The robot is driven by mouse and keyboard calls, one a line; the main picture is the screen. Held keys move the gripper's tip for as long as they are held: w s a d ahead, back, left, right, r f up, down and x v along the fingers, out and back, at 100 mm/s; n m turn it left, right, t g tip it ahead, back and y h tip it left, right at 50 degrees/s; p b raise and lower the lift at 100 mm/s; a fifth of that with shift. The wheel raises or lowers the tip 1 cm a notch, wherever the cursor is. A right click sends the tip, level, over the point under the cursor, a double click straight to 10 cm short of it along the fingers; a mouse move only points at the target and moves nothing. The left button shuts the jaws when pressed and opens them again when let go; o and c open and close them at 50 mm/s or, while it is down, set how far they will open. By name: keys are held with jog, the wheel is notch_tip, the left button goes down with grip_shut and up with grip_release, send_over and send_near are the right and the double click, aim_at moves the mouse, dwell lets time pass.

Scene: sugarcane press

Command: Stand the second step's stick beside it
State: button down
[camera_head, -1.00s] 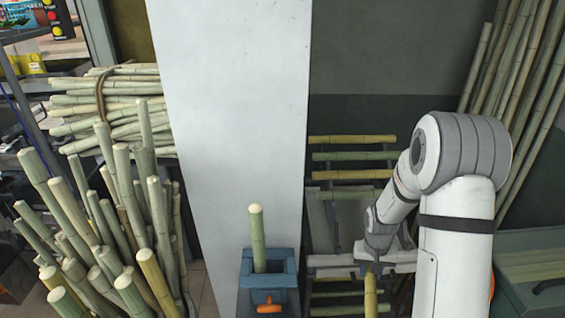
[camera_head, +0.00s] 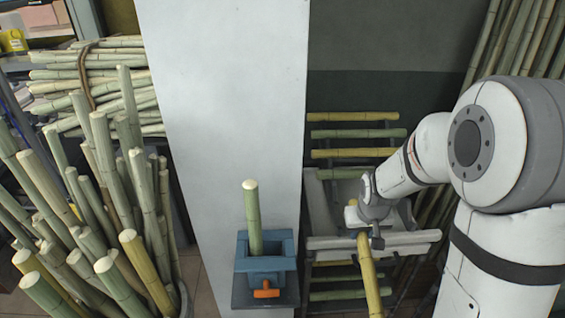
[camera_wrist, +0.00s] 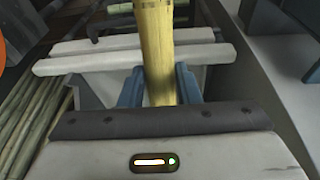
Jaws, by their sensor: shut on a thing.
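My gripper (camera_head: 365,232) is shut on a yellow cane stick (camera_head: 370,278), right of the blue holder. The stick is nearly upright with a slight tilt, and its lower end is out of view. In the wrist view the yellow stick (camera_wrist: 157,45) passes between the two blue fingers of my gripper (camera_wrist: 158,86). A green stick (camera_head: 252,215) stands upright in the blue holder (camera_head: 266,263), which has an orange handle (camera_head: 266,293). The held stick is apart from the holder.
A rack (camera_head: 318,188) of yellow and green sticks lies behind my gripper. A white pillar (camera_head: 222,100) stands behind the holder. Many upright canes (camera_head: 105,170) crowd the left, with a tied bundle (camera_head: 110,68) behind. More canes lean at the upper right.

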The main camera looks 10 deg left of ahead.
jog(key=s+a+r+n+g+y+b, duration=0.2)
jog(key=s+a+r+n+y+b, duration=0.3)
jog(key=a+r+n+y+b, duration=0.5)
jog(key=s+a+r+n+g+y+b, duration=0.1)
jog(key=s+a+r+n+y+b, duration=0.6)
jog(key=r, duration=0.7)
jog(key=w+a+r+g, duration=0.3)
jog(key=w+a+r, duration=0.1)
jog(key=w, duration=0.1)
notch_tip(320, 180, down, 14)
jog(key=b, duration=1.4)
jog(key=shift+d+f+n+y, duration=0.2)
jog(key=shift+f+n+y, duration=0.05)
jog(key=shift+n+y, duration=0.05)
jog(key=shift+c, duration=2.1)
grip_release()
jog(key=shift+s, duration=0.1)
